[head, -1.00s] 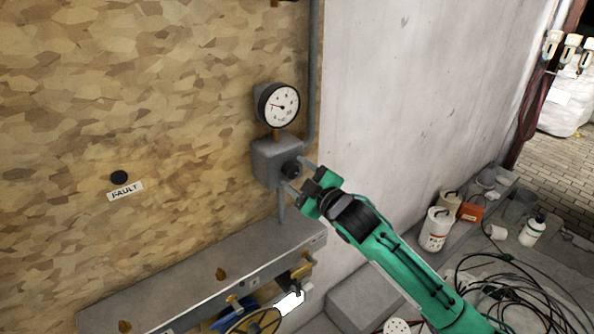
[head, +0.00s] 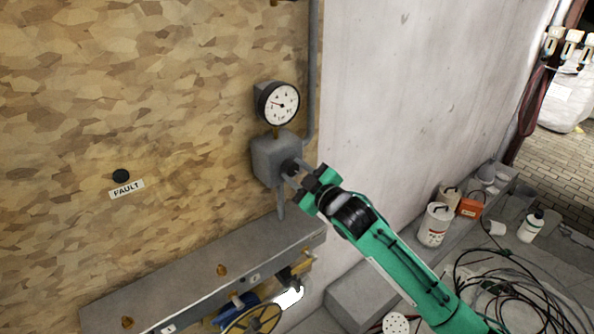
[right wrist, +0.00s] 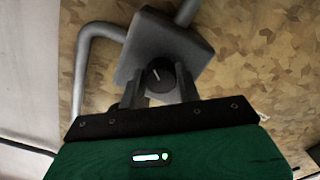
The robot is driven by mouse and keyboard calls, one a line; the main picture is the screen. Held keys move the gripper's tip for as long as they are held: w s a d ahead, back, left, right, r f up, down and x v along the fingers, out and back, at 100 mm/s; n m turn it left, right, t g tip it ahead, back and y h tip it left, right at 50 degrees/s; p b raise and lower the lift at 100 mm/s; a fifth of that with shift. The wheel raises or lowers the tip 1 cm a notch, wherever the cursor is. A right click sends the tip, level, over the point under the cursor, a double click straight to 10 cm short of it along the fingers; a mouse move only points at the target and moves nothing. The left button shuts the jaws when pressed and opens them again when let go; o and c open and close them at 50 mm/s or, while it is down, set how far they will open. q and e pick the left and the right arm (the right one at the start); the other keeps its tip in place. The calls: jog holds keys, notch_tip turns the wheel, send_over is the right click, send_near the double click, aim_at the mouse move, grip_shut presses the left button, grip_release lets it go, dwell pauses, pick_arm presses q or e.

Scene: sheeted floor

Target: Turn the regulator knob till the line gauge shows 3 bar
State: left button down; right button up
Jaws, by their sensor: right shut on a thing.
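The line gauge (head: 279,103) is a round white dial in a dark rim on the board. Its needle points left and slightly up in the head view; the numbers are too small to read. Below it is the grey regulator body (head: 266,160) with a dark knob (head: 290,166) on its front. My right gripper (head: 298,171) is shut on the knob. In the right wrist view the knob (right wrist: 158,74) sits between the two fingers, and its white mark points up, slightly left. My left gripper is not in view.
A grey ledge (head: 205,272) runs below the regulator, with a yellow handwheel (head: 252,320) under it. A black button (head: 121,176) with a FAULT label is on the board at left.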

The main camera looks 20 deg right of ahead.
jog(key=o, duration=1)
jog(key=shift+c, duration=0.2)
jog(key=b+v, duration=0.5)
jog(key=v, duration=0.8)
jog(key=shift+s, duration=0.4)
jog(key=shift+d, duration=0.15)
